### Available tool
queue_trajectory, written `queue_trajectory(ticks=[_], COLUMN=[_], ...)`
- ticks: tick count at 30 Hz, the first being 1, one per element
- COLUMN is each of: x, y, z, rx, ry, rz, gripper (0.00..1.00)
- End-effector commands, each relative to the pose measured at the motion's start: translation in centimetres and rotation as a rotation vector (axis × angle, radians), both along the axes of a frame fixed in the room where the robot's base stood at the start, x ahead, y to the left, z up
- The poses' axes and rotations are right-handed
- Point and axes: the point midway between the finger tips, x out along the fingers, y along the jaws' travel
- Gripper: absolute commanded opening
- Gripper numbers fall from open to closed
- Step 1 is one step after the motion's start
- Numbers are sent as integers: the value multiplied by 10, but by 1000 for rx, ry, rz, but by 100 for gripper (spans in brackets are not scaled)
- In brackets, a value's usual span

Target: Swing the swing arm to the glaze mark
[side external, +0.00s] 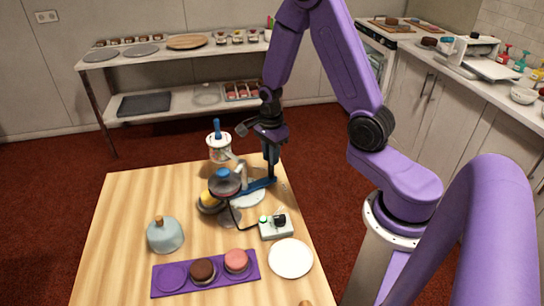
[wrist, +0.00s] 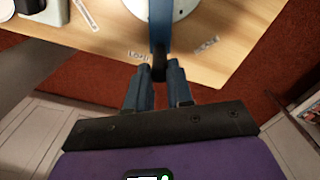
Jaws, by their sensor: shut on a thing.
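The blue swing arm (side external: 260,184) reaches out from the middle of the table toward its right edge. In the wrist view the swing arm (wrist: 159,25) is a blue bar running over a white disc (wrist: 184,8), with a dark end piece. My gripper (side external: 273,181) points down at the outer end of the arm. In the wrist view my gripper (wrist: 159,74) is shut on that dark end. A mark reading LOAD (wrist: 138,56) lies just left of the bar. A second mark (wrist: 207,44) lies to the right; its lettering is too blurred to read surely. A third label (wrist: 86,14) lies farther left.
A white control box (side external: 277,229), white plate (side external: 290,258), purple tray (side external: 172,278) and grey-blue cloche (side external: 165,236) occupy the front. The table's left is clear.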

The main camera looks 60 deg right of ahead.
Motion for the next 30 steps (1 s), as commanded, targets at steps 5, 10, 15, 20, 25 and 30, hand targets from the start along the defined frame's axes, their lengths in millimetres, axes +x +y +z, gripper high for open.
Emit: queue_trajectory(ticks=[5,10,15,20,25,30], x=[3,4,12,21,29,30], y=[0,0,-2,-4,-7,-7], z=[1,1,1,1,1,1], rx=[-1,-1,-1,0,0,0], ry=[-7,-7,-7,-7,-7,-5], rz=[2,2,3,3,3,3], gripper=[2,2,2,2,2,2])
